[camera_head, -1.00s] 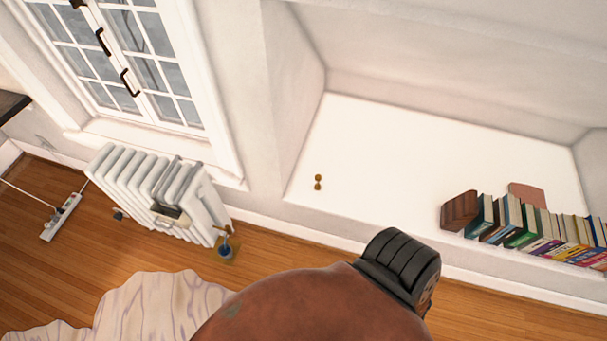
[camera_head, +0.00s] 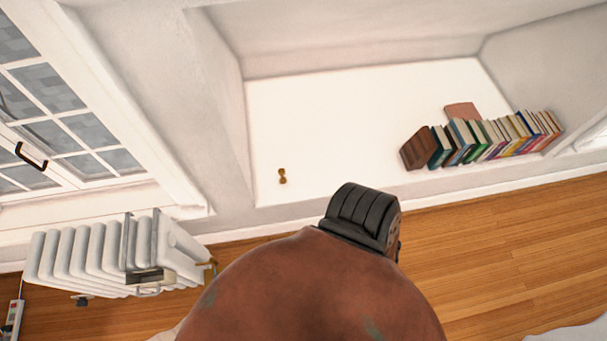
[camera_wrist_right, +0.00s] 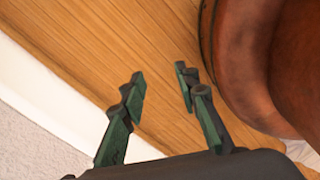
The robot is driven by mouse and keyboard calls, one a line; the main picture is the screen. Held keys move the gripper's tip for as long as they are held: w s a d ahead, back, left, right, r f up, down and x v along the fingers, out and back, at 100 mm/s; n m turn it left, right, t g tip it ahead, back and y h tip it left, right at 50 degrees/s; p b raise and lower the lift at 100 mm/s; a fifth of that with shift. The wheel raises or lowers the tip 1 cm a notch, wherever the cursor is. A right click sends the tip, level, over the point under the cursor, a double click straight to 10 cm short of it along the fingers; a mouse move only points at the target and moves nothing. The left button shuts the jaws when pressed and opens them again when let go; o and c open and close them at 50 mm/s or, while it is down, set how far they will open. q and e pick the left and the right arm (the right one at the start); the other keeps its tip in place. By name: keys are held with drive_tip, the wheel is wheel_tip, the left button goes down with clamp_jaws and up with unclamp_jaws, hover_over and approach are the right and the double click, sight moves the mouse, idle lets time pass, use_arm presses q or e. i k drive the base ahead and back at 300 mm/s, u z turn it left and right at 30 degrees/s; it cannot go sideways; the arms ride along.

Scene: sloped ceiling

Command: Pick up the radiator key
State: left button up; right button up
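A small brass-coloured object (camera_head: 282,176), which may be the radiator key, sits on the white ledge (camera_head: 340,130) of the alcove, near its front left corner. It is too small to make out its exact shape. My right gripper (camera_wrist_right: 160,76) shows in the right wrist view. Its two dark green fingers are apart with nothing between them, over the wooden floor. The brass object is not in the right wrist view. My left gripper is in neither current view.
A row of books (camera_head: 490,136) with a brown block (camera_head: 418,149) at its left end stands on the right of the ledge. A white radiator (camera_head: 90,255) stands below the window (camera_head: 60,130) at left. The ledge's middle is clear. The head view's lower middle is blocked.

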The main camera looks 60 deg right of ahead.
sight(282, 172)
drive_tip(key=z, duration=1.75)
